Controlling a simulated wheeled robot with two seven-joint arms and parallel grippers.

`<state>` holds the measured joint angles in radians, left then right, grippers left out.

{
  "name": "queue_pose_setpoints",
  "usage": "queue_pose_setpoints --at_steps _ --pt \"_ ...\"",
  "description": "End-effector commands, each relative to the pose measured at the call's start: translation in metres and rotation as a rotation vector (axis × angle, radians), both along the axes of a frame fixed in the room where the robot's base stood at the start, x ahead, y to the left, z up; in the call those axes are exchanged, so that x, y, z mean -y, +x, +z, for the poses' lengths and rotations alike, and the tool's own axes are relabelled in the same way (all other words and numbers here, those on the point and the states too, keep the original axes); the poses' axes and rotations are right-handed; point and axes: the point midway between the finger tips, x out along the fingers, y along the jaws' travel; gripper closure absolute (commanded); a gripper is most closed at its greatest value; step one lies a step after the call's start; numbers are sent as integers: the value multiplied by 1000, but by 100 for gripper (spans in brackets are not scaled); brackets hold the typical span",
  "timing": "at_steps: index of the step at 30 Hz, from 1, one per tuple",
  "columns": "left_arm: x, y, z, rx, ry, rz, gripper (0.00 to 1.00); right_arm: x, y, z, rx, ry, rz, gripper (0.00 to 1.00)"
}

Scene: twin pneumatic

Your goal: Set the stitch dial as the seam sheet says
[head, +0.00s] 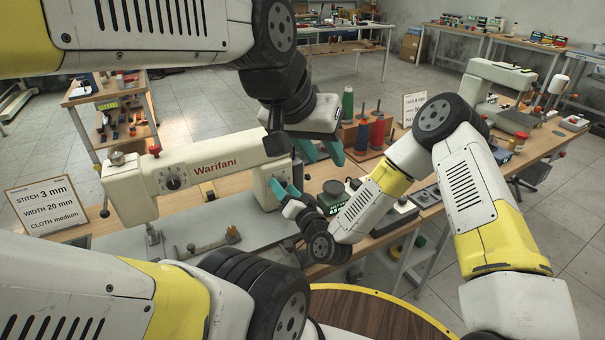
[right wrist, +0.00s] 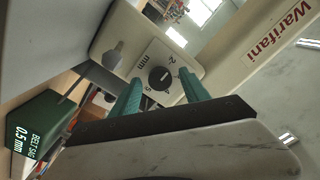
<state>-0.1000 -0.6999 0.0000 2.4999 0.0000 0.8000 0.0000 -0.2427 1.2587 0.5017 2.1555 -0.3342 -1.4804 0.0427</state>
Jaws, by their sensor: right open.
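The sewing machine (head: 235,168), marked Warifani, stands on the bench. My left gripper (head: 321,150) is open and empty, above and right.
Thread spools (head: 376,132) stand on the bench behind my grippers. A dark green box (head: 333,197) stands right of the pillar. A green block (right wrist: 38,130) marked belt sag 0.5 mm shows in the right wrist view. A small shelf (head: 112,115) stands behind the machine.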

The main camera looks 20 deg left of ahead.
Motion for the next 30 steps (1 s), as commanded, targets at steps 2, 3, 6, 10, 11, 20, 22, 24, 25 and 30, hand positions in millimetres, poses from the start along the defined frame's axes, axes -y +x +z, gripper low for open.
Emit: queue_pose_setpoints --at_steps 2,3,6,10,11,20,22,24,25,30 --pt "0 0 0 0 0 0 64 0 0 0 0 0 0 46" --pt "0 0 0 0 0 0 64 0 0 0 0 0 0 46" --pt "0 0 0 0 0 0 64 0 0 0 0 0 0 64" --pt "0 0 0 0 0 0 64 0 0 0 0 0 0 90" --pt "0 0 0 0 0 0 64 0 0 0 0 0 0 95" --pt "0 0 0 0 0 0 64 0 0 0 -14 12 0 100" --pt "0 0 0 0 0 0 64 0 0 0 -30 25 0 100" --pt "0 0 0 0 0 0 64 0 1 0 -52 44 -1 100" --pt "0 0 0 0 0 0 64 0 1 0 -64 54 -1 100" --pt "0 0 0 0 0 0 64 1 1 -1 -156 132 -3 100"
